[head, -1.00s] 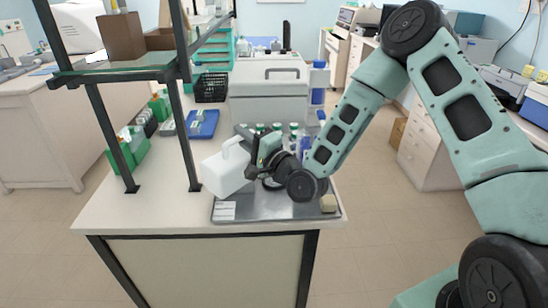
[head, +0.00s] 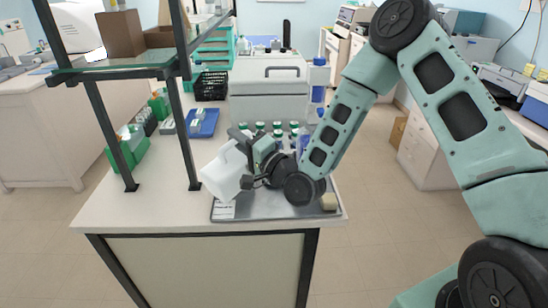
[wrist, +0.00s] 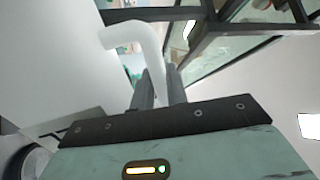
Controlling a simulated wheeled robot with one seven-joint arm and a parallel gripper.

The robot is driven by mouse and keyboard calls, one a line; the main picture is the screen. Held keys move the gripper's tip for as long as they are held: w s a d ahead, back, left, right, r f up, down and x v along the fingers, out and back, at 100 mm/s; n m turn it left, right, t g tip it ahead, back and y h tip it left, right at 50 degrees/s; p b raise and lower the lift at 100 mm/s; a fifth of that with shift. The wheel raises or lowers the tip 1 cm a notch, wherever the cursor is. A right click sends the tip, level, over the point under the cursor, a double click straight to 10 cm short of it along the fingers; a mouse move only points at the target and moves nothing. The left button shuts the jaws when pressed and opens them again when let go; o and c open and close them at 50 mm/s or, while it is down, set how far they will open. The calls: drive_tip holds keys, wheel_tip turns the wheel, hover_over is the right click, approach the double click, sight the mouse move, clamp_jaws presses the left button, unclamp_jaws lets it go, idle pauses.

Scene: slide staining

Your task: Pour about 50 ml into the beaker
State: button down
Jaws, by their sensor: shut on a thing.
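A white plastic jug (head: 224,174) is held above the front of the bench and is tilted. In the wrist view the jug (wrist: 50,60) fills the left side, with its curved handle (wrist: 135,35) running down between the fingers. My gripper (head: 249,172) is shut on the handle, and its two fingers also show in the wrist view (wrist: 158,88). I cannot make out the beaker for sure; a round dark rim (wrist: 36,163) shows at the lower left of the wrist view. The jug's mouth and any liquid stream are not visible.
Several green-capped bottles (head: 277,128) stand behind. A shelf post (head: 185,135) rises close to the jug's left. A blue tray (head: 203,123) lies farther back.

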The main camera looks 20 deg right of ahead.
drive_tip(key=shift+s+a+n+y, duration=0.15)
drive_tip(key=shift+s+a+n, duration=0.1)
drive_tip(key=shift+a+n, duration=0.2)
drive_tip(key=shift+s+a+n+y, duration=0.15)
drive_tip(key=shift+s+a+n, duration=0.05)
drive_tip(key=shift+a+n, duration=0.25)
drive_tip(key=shift+d+f, duration=0.15)
drive_tip(key=shift+f+n+b, duration=0.25)
drive_tip(key=shift+n+b, duration=0.05)
drive_tip(key=shift+b, duration=0.15)
drive_tip(key=shift+a+f+n+g+b, duration=0.25)
drive_tip(key=shift+f+n+g+b, duration=0.1)
drive_tip(key=shift+n+b, duration=0.2)
drive_tip(key=shift+s+n, duration=0.1)
drive_tip(key=shift+n, duration=0.15)
drive_tip(key=shift+a, duration=0.1)
